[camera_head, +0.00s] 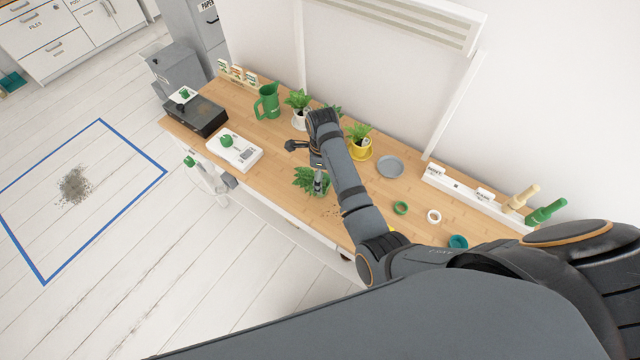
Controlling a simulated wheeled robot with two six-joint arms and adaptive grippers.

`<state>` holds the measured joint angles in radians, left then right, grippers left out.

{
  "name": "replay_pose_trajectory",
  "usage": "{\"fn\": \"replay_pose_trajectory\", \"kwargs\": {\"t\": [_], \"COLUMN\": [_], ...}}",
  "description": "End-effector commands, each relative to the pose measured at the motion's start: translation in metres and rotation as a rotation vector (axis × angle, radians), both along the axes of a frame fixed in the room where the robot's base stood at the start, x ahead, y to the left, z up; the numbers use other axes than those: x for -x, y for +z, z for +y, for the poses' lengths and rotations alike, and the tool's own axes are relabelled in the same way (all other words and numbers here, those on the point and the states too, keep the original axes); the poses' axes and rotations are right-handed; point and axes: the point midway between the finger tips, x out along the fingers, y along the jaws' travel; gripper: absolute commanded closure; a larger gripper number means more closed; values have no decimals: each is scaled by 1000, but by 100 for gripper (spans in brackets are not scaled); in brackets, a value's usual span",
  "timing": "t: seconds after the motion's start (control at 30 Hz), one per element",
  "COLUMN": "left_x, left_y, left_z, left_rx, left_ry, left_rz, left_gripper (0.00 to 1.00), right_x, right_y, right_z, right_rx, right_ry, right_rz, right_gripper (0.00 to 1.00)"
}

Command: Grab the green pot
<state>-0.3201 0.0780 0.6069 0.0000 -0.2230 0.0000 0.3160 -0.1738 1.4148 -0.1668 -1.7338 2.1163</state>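No pot that is plainly green shows in the head view. A leafy plant (305,178) stands near the desk's front edge; its pot is hidden or too small to make out. Another plant (337,108) is partly behind my arm, and its pot is hidden too. One plant is in a white pot (299,121), another in a yellow pot (361,153). My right arm reaches in from the right over the desk, and my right gripper (319,182) points down at the front plant. Its fingers are too small to read. My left gripper is not in view.
A green watering can (267,103), black box (196,117) and white scale (233,152) are on the desk's left part. A grey saucer (390,167), small rings (434,216) and a white rack (460,188) are on the right.

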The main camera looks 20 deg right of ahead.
Motion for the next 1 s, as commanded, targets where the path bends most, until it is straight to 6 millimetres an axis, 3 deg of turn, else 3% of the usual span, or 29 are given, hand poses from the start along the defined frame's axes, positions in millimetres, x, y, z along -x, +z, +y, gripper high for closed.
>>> {"fn": "replay_pose_trajectory", "kwargs": {"t": [0.2,0.33,0.5,0.77,1.0], "left_x": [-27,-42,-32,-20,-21], "left_y": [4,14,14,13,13], "left_z": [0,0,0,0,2], "left_rx": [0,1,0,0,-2], "left_ry": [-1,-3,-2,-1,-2], "left_rz": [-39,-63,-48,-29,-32], "left_gripper": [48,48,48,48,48], "right_x": [0,1,0,0,0], "right_y": [-9,-28,-54,-58,-58], "right_z": [0,2,2,3,3], "right_rx": [0,2,1,0,0], "right_ry": [0,1,0,0,0], "right_rz": [1,5,0,-1,-1], "right_gripper": [14,14,14,14,47]}}
